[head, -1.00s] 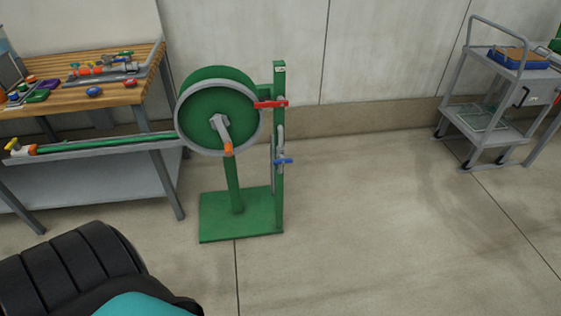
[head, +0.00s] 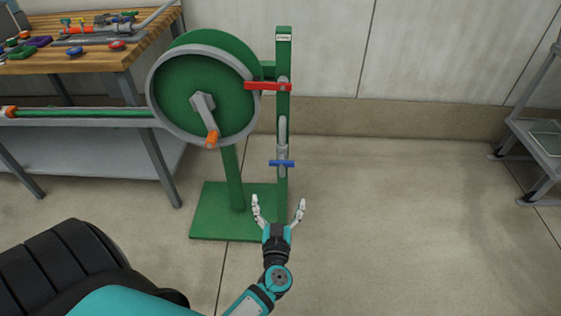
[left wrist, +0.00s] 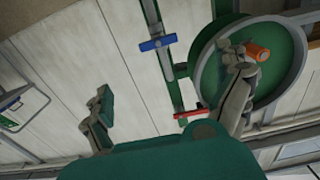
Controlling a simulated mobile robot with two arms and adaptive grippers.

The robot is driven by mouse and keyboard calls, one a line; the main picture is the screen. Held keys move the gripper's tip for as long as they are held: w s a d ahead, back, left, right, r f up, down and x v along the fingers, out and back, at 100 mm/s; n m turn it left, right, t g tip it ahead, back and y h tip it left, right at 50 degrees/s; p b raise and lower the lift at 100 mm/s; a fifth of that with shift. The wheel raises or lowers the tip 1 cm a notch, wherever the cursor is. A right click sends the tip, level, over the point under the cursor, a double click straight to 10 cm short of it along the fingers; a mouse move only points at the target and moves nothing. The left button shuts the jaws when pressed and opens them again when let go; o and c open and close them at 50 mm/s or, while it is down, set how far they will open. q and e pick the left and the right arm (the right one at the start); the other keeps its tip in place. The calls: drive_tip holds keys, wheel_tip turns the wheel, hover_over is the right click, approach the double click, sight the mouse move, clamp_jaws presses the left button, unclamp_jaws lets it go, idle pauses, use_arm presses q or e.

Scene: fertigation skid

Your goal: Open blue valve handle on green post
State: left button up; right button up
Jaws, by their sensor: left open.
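The blue valve handle (head: 282,163) sits crosswise on a grey pipe fitting on the green post (head: 284,60), below a red handle (head: 267,86). In the left wrist view, turned by the camera's tilt, the blue handle (left wrist: 157,44) shows near the top and the red handle (left wrist: 190,113) lower down. My left gripper (head: 278,206) is open and empty, its fingers pointing up in the head view. It appears just below the blue handle, apart from it. My right gripper is not in view.
A green reel wheel with an orange-tipped crank (head: 211,137) stands left of the post on a green base (head: 215,225). A wooden-topped bench (head: 140,52) with fittings is at the left. A grey cart (head: 540,150) is at the far right. The floor between is clear.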

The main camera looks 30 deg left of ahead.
use_arm(q)
drive_tip(key=b, duration=0.1)
approach(281, 164)
drive_tip(key=x, duration=0.2)
drive_tip(key=b+x, duration=0.2)
drive_tip(key=x, duration=0.5)
drive_tip(key=shift+w+f, duration=0.1)
drive_tip(key=shift+w, duration=0.2)
drive_tip(key=shift+w+a, duration=0.35)
drive_tip(key=shift+w, duration=0.1)
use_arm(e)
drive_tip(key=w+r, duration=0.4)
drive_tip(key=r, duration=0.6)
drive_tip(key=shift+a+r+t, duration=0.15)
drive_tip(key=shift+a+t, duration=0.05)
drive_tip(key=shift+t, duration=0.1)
use_arm(q)
drive_tip(key=shift+c, duration=0.4)
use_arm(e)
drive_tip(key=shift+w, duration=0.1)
use_arm(q)
drive_tip(key=c, duration=1.1)
